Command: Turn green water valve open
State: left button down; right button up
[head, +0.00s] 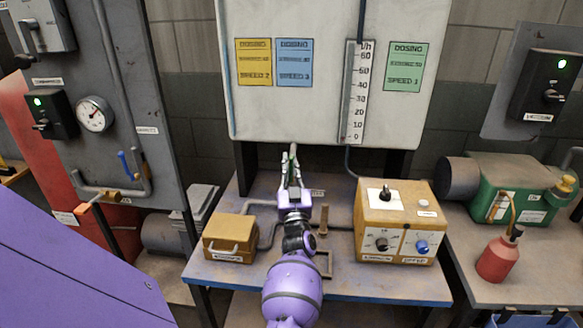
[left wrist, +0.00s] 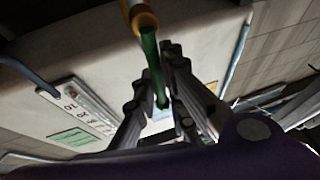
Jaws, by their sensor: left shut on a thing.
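The green valve handle (left wrist: 150,62) shows in the left wrist view as a slim green lever hanging from a brass-coloured fitting (left wrist: 143,20). In the head view only a thin green strip of the handle (head: 292,151) shows between the fingers. My left gripper (head: 292,168) is shut on the green handle, below the front of the white panel and above the middle table. The fingers lie on both sides of the handle and partly hide it. My right gripper is not in view.
The white panel (head: 265,115) with labels and a scale (head: 357,95) hangs behind. A yellow control box (head: 392,218) and a yellow handled box (head: 230,236) flank my arm on the table (head: 330,284). A red bottle (head: 498,258) stands at right; a blue-handled valve (head: 124,164) is at left.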

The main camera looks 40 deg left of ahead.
pick_arm(q)
jog(key=shift+s+a+r, duration=0.1)
jog(key=shift+a, duration=0.1)
jog(key=c, duration=1.9)
grip_release()
jog(key=shift+d, duration=0.15)
jog(key=v, duration=1.2)
